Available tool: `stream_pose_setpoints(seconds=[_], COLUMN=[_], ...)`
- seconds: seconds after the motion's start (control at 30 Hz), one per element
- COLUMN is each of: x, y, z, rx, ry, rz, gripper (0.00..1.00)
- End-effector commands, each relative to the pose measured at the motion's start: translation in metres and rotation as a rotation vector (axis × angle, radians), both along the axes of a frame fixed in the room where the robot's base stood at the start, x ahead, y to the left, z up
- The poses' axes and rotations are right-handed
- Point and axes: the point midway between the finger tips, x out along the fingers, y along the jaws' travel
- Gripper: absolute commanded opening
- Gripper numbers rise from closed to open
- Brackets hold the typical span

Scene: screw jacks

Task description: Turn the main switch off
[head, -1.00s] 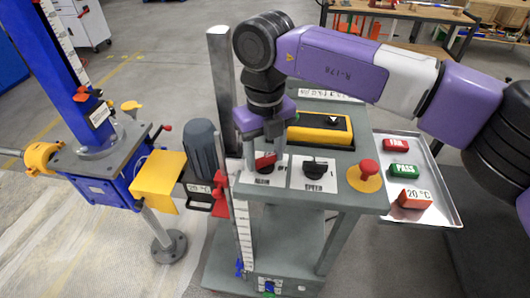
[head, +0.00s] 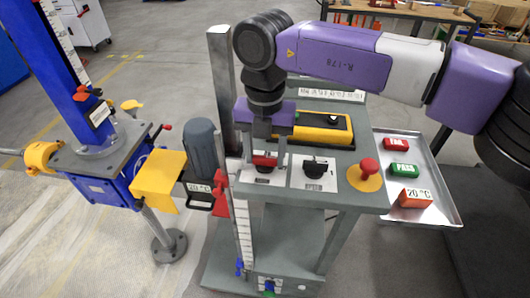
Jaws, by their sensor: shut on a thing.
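The main switch is a red knob (head: 264,161) on a white label plate (head: 262,177) at the front left of the grey bench top. My gripper (head: 265,153) points down over it, with its fingers around the red knob and shut on it. The fingers and wrist hide part of the knob and its base. The knob's red bar lies roughly sideways in the picture. The text on its plate is too blurred to read.
To the right are a black speed knob (head: 315,167) and a red mushroom button (head: 368,166) on a yellow disc. A yellow-and-black box (head: 322,130) lies behind. A metal tray (head: 440,208) with labelled blocks sits right; a grey motor (head: 202,150) stands left.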

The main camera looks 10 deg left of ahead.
Motion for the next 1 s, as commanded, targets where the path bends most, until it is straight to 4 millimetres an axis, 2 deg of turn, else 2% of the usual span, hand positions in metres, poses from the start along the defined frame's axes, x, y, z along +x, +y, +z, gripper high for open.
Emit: stream_pose_setpoints(seconds=[0.43,0.47,0.57,0.83,1.0], x=[0.0014,0.0014,0.0012,0.0004,0.0017], y=[0.0003,0.0003,0.0003,0.0002,-0.0010], z=[0.0018,0.0018,0.0016,0.0010,0.0090], rx=[0.003,0.003,0.002,0.001,0.001], ry=[-0.004,-0.004,-0.004,-0.001,-0.001], rz=[-0.013,-0.013,-0.012,-0.010,-0.010], gripper=[0.10,0.53,0.72,0.73,0.73])
